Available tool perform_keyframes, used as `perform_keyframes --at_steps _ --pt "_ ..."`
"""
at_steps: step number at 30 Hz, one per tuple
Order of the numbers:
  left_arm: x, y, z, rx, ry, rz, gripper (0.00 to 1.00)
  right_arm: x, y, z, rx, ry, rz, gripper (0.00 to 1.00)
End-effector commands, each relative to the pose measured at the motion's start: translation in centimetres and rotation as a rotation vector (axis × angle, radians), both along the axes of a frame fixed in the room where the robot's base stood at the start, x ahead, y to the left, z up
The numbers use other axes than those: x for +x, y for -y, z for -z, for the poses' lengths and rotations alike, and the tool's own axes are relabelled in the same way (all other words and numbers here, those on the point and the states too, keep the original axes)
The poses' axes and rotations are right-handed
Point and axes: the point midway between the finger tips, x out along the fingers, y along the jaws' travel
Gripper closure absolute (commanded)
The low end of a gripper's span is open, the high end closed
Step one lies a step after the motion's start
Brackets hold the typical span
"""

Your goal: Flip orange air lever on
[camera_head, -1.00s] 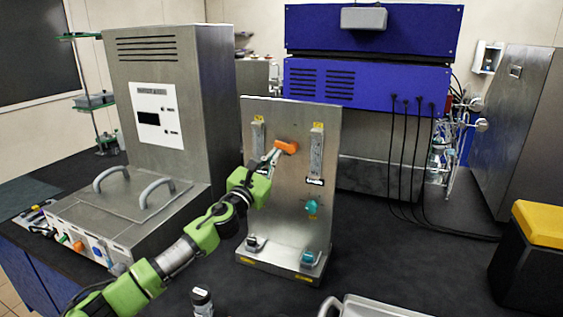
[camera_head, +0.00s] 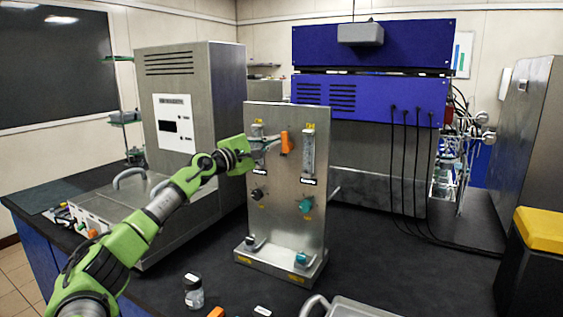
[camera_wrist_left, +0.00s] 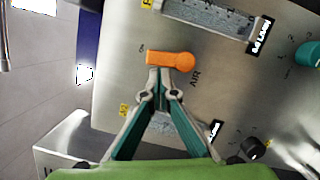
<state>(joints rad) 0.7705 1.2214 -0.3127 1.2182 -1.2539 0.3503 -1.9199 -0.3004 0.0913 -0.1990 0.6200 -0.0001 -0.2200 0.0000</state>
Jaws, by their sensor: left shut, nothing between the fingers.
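The orange air lever (camera_head: 287,142) is on the upper middle of the upright metal panel (camera_head: 285,225) and stands roughly vertical in the head view. In the left wrist view the orange lever (camera_wrist_left: 170,59) lies across the picture above a label reading AIR. My left gripper (camera_head: 274,142) comes from the left to the lever's left side. In the wrist view its fingertips (camera_wrist_left: 160,73) are together, empty, and right beside the lever's edge; I cannot tell if they touch it. My right gripper is not in view.
Flow tubes (camera_head: 308,155) flank the lever, and a teal knob (camera_head: 305,205) and a black knob (camera_head: 257,194) sit below. A metal bioreactor box (camera_head: 190,100) stands left. A small jar (camera_head: 194,292) stands in front on the dark bench, with a metal tray (camera_head: 350,307) nearby.

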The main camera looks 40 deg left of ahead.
Motion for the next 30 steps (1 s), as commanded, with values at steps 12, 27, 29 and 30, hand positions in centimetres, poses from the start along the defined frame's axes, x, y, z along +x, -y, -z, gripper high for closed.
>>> perform_keyframes --at_steps 12,27,29,30 --pt "0.2 0.2 -1.3 0.291 -0.071 0.002 1.00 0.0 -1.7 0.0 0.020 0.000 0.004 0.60" --pt "0.3 0.5 -1.5 0.392 -0.096 0.002 1.00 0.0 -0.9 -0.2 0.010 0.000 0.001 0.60" --pt "0.3 0.5 -1.5 0.392 -0.096 0.002 1.00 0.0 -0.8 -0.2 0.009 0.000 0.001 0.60" --pt "0.3 0.6 -1.5 0.392 -0.096 0.002 1.00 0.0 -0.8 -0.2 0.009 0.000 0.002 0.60"
